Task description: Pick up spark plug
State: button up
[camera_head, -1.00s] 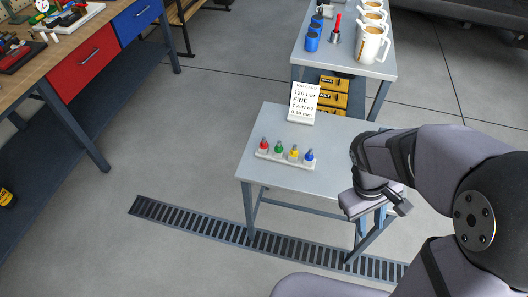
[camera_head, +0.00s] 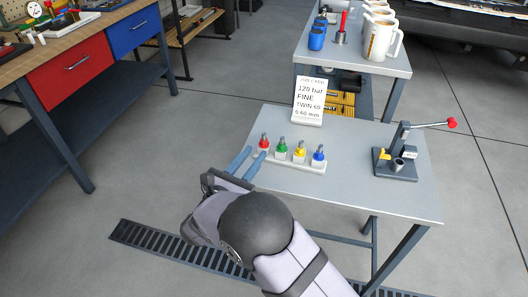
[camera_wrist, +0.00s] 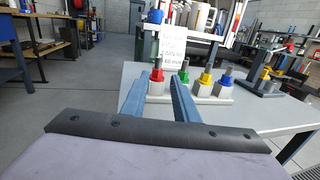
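Several small coloured pieces with grey metal tips stand upright in a row on a white holder (camera_head: 290,161) on the grey table. They are red (camera_head: 264,143), green (camera_head: 282,146), yellow (camera_head: 299,152) and blue (camera_head: 319,154). I cannot tell for sure which of them is the spark plug. My gripper (camera_head: 256,151) is open and empty at the left end of the row, with its two blue fingers pointing at the red piece. In the wrist view, the red piece (camera_wrist: 157,76) appears between the fingertips, beyond them. The left finger partly hides the holder there.
A printed card (camera_head: 310,101) stands behind the row. A lever press with a red knob (camera_head: 397,158) stands at the table's right. The middle of the front table is clear.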

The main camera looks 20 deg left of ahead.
aim_at(263, 142)
jog(key=shift+a, duration=0.2)
jog(key=x, duration=0.5)
jog(key=shift+w+d, duration=0.1)
jog(key=shift+w, duration=0.1)
jog(key=shift+x, duration=3.3)
jog(key=shift+c, duration=0.3)
grip_shut()
